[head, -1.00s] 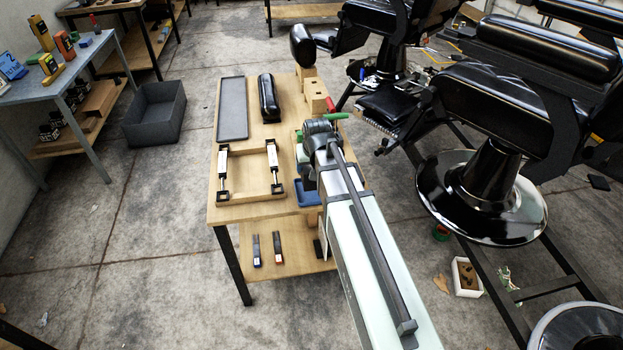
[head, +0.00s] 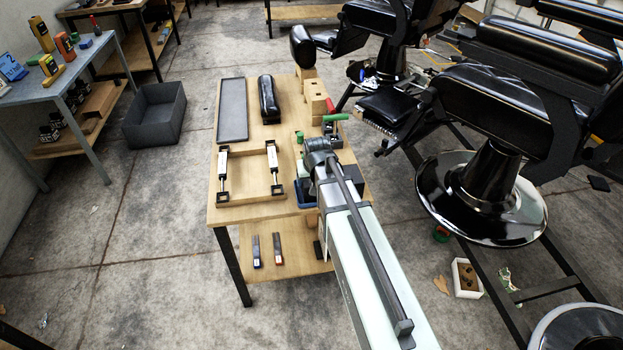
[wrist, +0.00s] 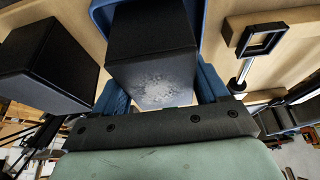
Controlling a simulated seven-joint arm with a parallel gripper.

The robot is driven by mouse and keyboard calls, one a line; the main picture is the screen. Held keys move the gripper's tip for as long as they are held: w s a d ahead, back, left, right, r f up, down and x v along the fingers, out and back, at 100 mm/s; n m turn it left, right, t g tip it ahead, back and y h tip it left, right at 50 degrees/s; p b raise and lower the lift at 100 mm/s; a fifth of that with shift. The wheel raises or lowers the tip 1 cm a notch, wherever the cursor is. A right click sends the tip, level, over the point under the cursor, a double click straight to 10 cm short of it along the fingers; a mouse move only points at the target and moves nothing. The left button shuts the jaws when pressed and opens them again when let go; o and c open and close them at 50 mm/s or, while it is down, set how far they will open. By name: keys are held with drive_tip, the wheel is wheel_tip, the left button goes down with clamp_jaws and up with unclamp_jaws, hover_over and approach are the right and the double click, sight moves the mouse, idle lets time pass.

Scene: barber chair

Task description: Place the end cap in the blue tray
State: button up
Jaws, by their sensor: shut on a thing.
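The end cap, a black block with a scuffed grey end face (wrist: 165,85), is between the two blue fingers of my gripper (wrist: 160,92) in the wrist view. My gripper is shut on it. The blue tray (wrist: 97,12) shows at the top of the wrist view, its rim around the far end of the cap. I cannot tell whether the cap touches the tray floor. In the head view, a bit of the blue tray (head: 301,195) shows at the table's right side; my arm hides the gripper and cap.
A second black block (wrist: 42,65) stands left of the tray in the wrist view. The wooden table (head: 240,212) also holds a wooden frame (head: 222,174), a grey tray (head: 233,110) and a black pad (head: 269,99). Barber chairs (head: 490,190) stand to the right.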

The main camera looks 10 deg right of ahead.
drive_tip(key=o, duration=1.5)
drive_tip(key=shift+f, duration=0.1)
drive_tip(key=v, duration=1.2)
drive_tip(key=s+d+f+g, duration=0.15)
drive_tip(key=s+f, duration=0.35)
drive_tip(key=f, duration=0.5)
drive_tip(key=s+f+g, duration=0.2)
drive_tip(key=s+f, duration=0.4)
drive_tip(key=f, duration=0.3)
drive_tip(key=s+f+g, duration=0.2)
drive_tip(key=s+f, duration=0.3)
drive_tip(key=f, duration=0.5)
drive_tip(key=s+f+g, duration=0.2)
drive_tip(key=s+f, duration=0.3)
drive_tip(key=s, duration=0.4)
drive_tip(key=s+f+g, duration=0.2)
drive_tip(key=s+f, duration=0.3)
drive_tip(key=s, duration=0.5)
drive_tip(key=s+d+f+g, duration=0.1)
drive_tip(key=s+f+g, duration=0.1)
drive_tip(key=s+f, duration=0.4)
drive_tip(key=s, duration=0.3)
drive_tip(key=shift+s, duration=0.15)
